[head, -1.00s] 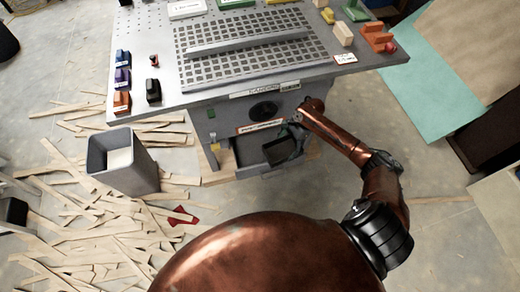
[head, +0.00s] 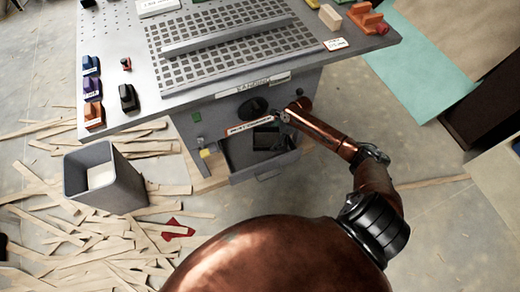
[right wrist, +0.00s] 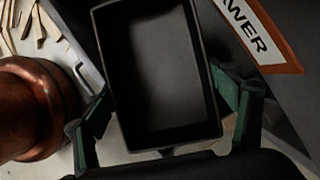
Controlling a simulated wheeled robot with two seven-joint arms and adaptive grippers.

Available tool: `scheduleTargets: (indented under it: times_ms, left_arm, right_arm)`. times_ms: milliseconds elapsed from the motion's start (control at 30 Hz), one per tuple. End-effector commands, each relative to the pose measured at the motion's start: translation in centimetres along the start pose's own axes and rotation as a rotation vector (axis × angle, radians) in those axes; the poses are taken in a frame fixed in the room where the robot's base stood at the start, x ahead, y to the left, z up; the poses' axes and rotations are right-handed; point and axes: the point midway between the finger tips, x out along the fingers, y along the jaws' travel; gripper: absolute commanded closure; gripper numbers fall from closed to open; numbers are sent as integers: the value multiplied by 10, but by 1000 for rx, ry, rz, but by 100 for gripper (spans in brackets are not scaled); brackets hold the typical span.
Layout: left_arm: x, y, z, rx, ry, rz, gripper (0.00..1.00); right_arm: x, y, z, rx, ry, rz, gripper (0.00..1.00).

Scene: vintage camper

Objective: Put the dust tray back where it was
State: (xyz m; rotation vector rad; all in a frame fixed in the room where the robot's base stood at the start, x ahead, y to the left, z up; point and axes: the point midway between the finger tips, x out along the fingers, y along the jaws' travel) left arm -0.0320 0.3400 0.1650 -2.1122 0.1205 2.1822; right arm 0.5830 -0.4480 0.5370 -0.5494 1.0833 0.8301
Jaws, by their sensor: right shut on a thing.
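The dust tray (right wrist: 155,70) is a black, shallow rectangular tray with a raised rim. It fills the middle of the right wrist view, between the green-padded fingers of my right gripper (right wrist: 163,100), which is shut on it. In the head view the tray (head: 266,138) is a small dark shape over the open grey drawer bay (head: 240,150) low in the workbench's front. My right gripper (head: 283,128) is beside it, below the bench top. I cannot tell whether the tray touches the bay floor. My left gripper is not in view.
The grey workbench (head: 135,45) has a perforated top with several tools and blocks. A label strip (head: 250,124) borders the bay, with a round dark port (head: 253,107) above it. A grey bin (head: 105,178) stands left among wood scraps. Floor on the right is mostly clear.

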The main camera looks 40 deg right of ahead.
Motion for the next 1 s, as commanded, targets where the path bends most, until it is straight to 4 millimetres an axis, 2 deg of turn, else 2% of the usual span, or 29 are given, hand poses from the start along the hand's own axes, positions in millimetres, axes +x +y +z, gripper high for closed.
scheduleTargets:
  times_ms: [33, 267, 300, 400, 700, 1000]
  left_arm:
    - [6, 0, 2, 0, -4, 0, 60]
    - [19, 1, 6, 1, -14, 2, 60]
    - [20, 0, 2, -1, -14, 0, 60]
    - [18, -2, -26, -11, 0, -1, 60]
    - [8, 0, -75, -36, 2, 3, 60]
    - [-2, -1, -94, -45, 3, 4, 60]
  right_arm:
    - [8, 0, 12, -5, -1, 0, 50]
    - [27, 0, 58, -3, -1, 1, 50]
    - [34, 1, 49, 2, 4, 3, 50]
    - [48, 1, 43, 2, 4, 4, 50]
    - [88, 1, 26, 1, 3, 3, 50]
    - [102, 0, 21, -1, 0, 1, 50]
